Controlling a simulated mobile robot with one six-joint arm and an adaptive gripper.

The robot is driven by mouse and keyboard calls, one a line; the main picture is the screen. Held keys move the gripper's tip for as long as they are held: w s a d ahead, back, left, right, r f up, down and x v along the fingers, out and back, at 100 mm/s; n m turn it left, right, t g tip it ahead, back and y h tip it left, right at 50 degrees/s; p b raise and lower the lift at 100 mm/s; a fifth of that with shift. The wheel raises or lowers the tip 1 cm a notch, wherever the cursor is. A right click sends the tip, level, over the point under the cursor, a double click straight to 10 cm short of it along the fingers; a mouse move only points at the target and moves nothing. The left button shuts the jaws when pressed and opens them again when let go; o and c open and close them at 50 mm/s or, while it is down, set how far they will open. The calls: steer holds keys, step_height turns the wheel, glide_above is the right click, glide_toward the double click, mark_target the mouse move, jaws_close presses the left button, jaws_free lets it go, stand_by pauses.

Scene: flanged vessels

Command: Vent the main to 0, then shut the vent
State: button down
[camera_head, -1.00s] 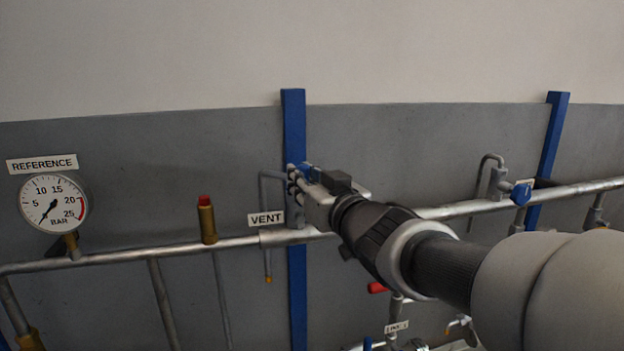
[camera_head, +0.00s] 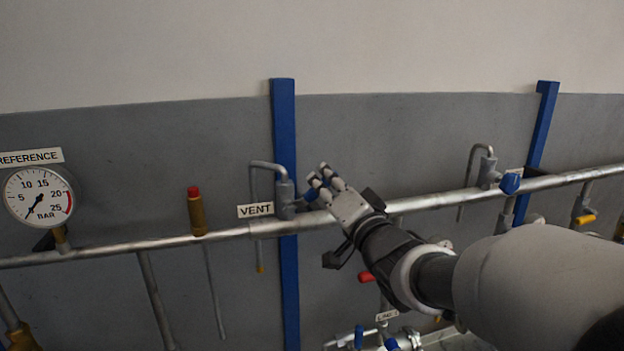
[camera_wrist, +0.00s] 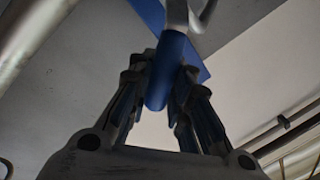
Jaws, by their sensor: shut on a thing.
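The vent valve (camera_head: 285,192), with a grey body and a bent grey pipe, stands on the main pipe beside the VENT label (camera_head: 256,210). My gripper (camera_head: 318,184) is just right of the valve, with its fingers around the valve's blue handle. In the wrist view, the blue handle (camera_wrist: 172,72) runs between the two fingers of my gripper (camera_wrist: 164,88). The fingers partly hide the handle in the head view. A round gauge (camera_head: 38,198) under the REFERENCE label (camera_head: 30,157) has its needle at the lower left, near the scale's low end.
A brass fitting with a red cap (camera_head: 197,210) stands on the main pipe (camera_head: 130,246) left of the vent. A blue post (camera_head: 284,130) rises behind the valve. Another blue-handled valve (camera_head: 510,183) is at right. A red handle (camera_head: 366,277) is below my arm.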

step_height(320, 180, down, 6)
steer(key=d+m+t+h+b, duration=0.1)
steer(key=d+m+h+b, duration=0.1)
steer(key=m+b, duration=0.3)
steer(key=shift+w+m, duration=0.25)
steer(key=shift+m, duration=2.15)
steer(key=shift+f, duration=0.15)
steer(key=c, duration=1.9)
jaws_free()
steer(key=o, duration=0.4)
steer(key=shift+o, duration=0.2)
steer(key=shift+r, duration=0.2)
steer(key=v, duration=1.2)
